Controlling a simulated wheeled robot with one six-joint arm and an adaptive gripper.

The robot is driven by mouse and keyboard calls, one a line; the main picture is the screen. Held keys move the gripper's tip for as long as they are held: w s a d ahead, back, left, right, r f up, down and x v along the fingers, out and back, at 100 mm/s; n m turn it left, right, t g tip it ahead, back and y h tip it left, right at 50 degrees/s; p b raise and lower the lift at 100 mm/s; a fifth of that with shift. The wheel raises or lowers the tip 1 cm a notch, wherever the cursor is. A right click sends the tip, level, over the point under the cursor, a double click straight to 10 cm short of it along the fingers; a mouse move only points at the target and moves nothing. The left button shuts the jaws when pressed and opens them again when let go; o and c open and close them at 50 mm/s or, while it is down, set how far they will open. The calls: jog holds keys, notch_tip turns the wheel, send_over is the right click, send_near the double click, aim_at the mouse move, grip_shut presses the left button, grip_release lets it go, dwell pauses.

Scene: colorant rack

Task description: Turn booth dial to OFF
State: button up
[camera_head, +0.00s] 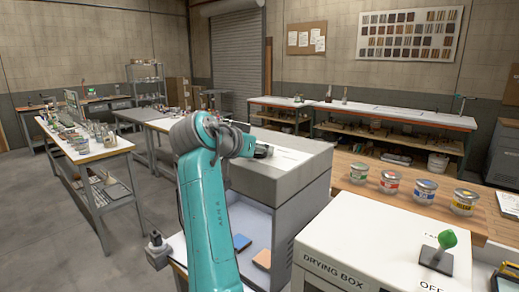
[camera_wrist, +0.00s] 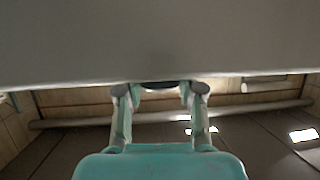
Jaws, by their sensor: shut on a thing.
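The booth is likely the grey box (camera_head: 290,165) beside my arm in the head view, with an open compartment in its lower front. My gripper (camera_wrist: 160,92) shows in the wrist view, up against a wide grey surface (camera_wrist: 160,40). Its two fingers are shut on a dark rounded thing (camera_wrist: 160,85), likely the booth dial, mostly hidden by the grey edge. Its marking and setting cannot be read. In the head view I cannot make out the fingertips.
A white drying box (camera_head: 355,235) with a green-topped lever (camera_head: 446,240) and OFF lettering stands at right. Several paint cans stand on a wooden bench (camera_head: 400,192) behind it. A cluttered table (camera_head: 95,152) stands at left. The floor (camera_head: 60,235) in front of it is clear.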

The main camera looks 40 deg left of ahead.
jog(key=shift+y, duration=0.3)
jog(key=n+g+y, duration=0.1)
jog(key=n+y, duration=0.2)
jog(key=shift+w+d+n+y, duration=0.1)
jog(key=shift+d+n+y, duration=0.05)
jog(key=shift+n+y, duration=0.25)
jog(key=shift+n+g+y, duration=1.1)
jog(key=shift+n+y, duration=0.8)
jog(key=shift+y, duration=0.1)
jog(key=o, duration=1.2)
jog(key=shift+c, duration=0.2)
jog(key=v, duration=1.1)
jog(key=shift+r, duration=0.15)
jog(key=shift+s+d+r, duration=0.1)
jog(key=shift+s+d, duration=0.15)
jog(key=shift+s, duration=0.1)
